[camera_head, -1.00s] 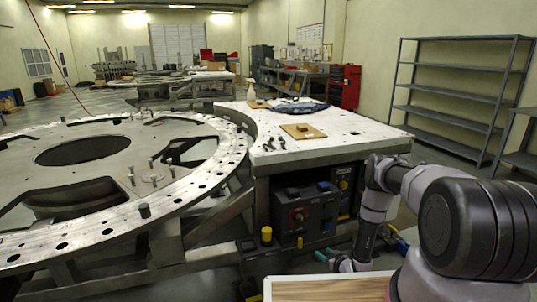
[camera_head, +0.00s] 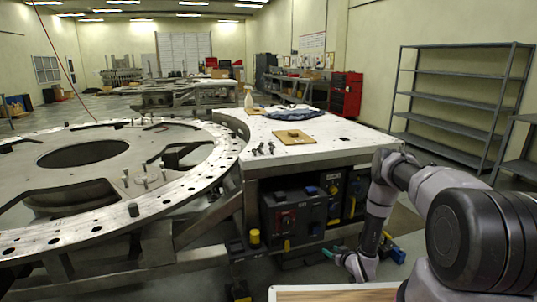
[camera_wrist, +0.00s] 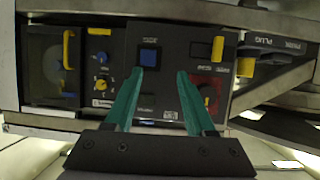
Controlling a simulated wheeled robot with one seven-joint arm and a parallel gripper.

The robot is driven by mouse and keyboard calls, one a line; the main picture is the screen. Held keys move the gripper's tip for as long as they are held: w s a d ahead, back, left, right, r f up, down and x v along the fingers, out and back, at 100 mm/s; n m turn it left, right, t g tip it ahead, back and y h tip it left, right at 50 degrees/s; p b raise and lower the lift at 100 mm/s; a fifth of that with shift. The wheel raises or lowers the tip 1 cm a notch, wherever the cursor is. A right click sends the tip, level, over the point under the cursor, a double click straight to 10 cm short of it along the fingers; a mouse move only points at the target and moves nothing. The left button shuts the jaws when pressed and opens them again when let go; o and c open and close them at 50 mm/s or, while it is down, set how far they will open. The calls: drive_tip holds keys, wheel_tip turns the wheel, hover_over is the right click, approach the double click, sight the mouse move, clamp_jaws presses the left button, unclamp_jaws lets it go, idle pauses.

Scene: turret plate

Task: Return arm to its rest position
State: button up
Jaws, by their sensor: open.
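My gripper shows in the wrist view (camera_wrist: 160,88) with its two green fingers apart and nothing between them. It faces a dark machine panel (camera_wrist: 150,55) with knobs and a blue square button, under the table. In the head view my arm is folded down at the right, and my gripper (camera_head: 333,252) is low beside the table, its green tips partly visible near the machine boxes (camera_head: 300,212). No object is in its grasp.
The white work table (camera_head: 345,143) holds a wooden board (camera_head: 298,137), small dark tools (camera_head: 265,149), a spray bottle (camera_head: 248,97) and a dark cloth. The large round turret plate (camera_head: 70,220) fills the left. Grey shelves (camera_head: 455,107) stand at the right wall.

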drive_tip(key=w+d+r+m+h, duration=0.15)
drive_tip(key=w+r, duration=0.35)
drive_tip(key=r, duration=0.7)
drive_tip(key=w+d+r+h, duration=0.1)
drive_tip(key=w+d+r, duration=0.1)
drive_tip(key=w+r, duration=0.65)
drive_tip(key=s+d+r+m+g+h, duration=0.1)
drive_tip(key=s+r, duration=0.2)
drive_tip(key=r, duration=1)
drive_tip(key=s+r+m+g, duration=0.1)
drive_tip(key=s+r, duration=0.3)
drive_tip(key=r, duration=1)
drive_tip(key=s+a+r+m+g, duration=0.2)
drive_tip(key=s+a+r+m, duration=0.1)
drive_tip(key=s+r, duration=1.6)
drive_tip(key=s+a+r+y, duration=0.1)
drive_tip(key=s+a, duration=0.1)
drive_tip(key=s, duration=0.9)
drive_tip(key=s+a+r+m+g+y, duration=0.1)
drive_tip(key=s+a+r, duration=0.1)
drive_tip(key=s, duration=1)
drive_tip(key=shift+s+a+r+g, duration=0.2)
drive_tip(key=shift+r+g, duration=0.05)
drive_tip(key=shift+g, duration=0.05)
